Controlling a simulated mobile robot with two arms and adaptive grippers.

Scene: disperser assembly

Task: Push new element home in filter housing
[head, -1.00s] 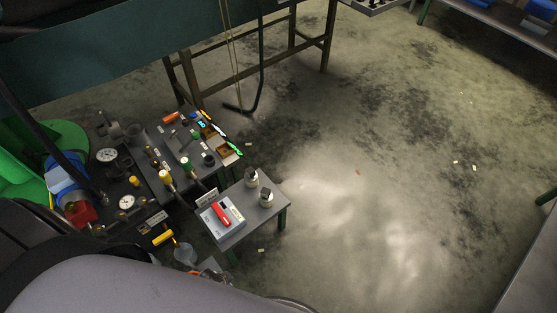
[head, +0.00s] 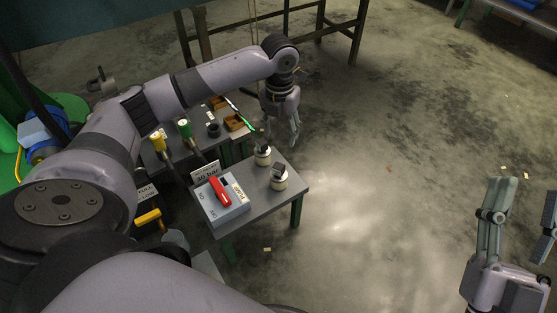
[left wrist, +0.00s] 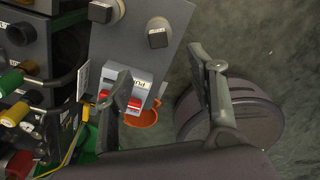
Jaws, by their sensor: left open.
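I cannot make out the filter housing or the new element in these frames; my left arm covers part of the bench in the head view. My left gripper (head: 284,140) is open and empty, pointing down above the far corner of a small grey table (head: 252,215). In the left wrist view its two fingers (left wrist: 165,68) are spread, with the table and a switch box (left wrist: 145,83) below. My right gripper (head: 525,205) is open and empty over the floor at the lower right of the head view.
Yellow and green valve handles (head: 184,128) rise from the bench. Open floor (head: 380,220) lies to the right.

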